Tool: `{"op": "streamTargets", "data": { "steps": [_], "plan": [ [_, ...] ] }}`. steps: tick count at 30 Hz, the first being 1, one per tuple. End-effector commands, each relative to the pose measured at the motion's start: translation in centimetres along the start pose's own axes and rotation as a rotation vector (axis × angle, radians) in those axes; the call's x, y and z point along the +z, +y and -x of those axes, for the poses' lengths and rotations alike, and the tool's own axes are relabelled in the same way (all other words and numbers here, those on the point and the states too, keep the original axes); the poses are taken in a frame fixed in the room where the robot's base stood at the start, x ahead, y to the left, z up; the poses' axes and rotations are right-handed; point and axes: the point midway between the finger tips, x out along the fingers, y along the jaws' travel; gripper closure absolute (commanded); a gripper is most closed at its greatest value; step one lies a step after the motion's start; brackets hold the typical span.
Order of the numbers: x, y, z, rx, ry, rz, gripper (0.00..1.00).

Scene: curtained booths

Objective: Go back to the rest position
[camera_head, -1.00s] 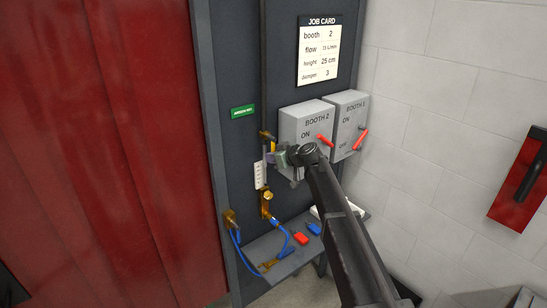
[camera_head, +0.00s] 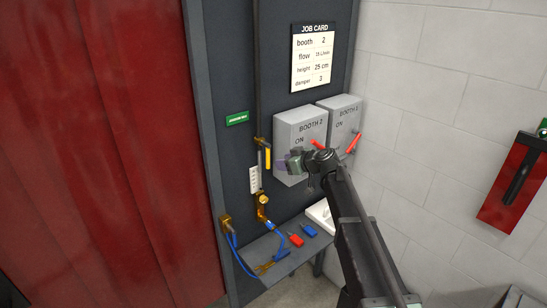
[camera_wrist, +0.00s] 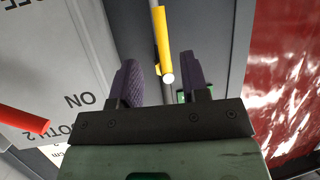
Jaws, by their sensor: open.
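My gripper (camera_head: 289,161) is in front of the grey panel, by the lower left of the Booth 2 box (camera_head: 301,135). In the wrist view my gripper (camera_wrist: 165,85) shows its two dark purple fingers apart, with nothing held between them. A yellow valve handle (camera_head: 267,157) hangs down along the pipe, left of my gripper. The yellow handle (camera_wrist: 163,42) also shows in the wrist view, beyond the gap between the fingers. The Booth 2 box has a red lever (camera_head: 320,143), partly hidden by my wrist.
The Booth 1 box (camera_head: 341,113) with its red lever (camera_head: 353,143) is close on the right. Below, a shelf (camera_head: 268,245) holds a red tag (camera_head: 296,240), a blue tag (camera_head: 310,230) and a blue hose (camera_head: 246,266). A red curtain (camera_head: 100,150) hangs at left.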

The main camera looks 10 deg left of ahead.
Motion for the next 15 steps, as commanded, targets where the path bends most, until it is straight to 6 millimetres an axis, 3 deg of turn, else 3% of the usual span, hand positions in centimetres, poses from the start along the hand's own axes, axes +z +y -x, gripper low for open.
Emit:
{"op": "streamTargets", "data": {
  "steps": [1,4,12,15],
  "plan": [
    [-0.34,-0.13,1.26,0.001,0.000,0.000,0.58],
    [-0.13,-0.06,2.17,0.000,-0.001,0.001,0.58],
    [0.03,0.01,2.15,-0.001,0.000,0.000,0.58],
    [0.20,-0.28,2.14,-0.017,-0.011,-0.085,0.58]
  ]
}}
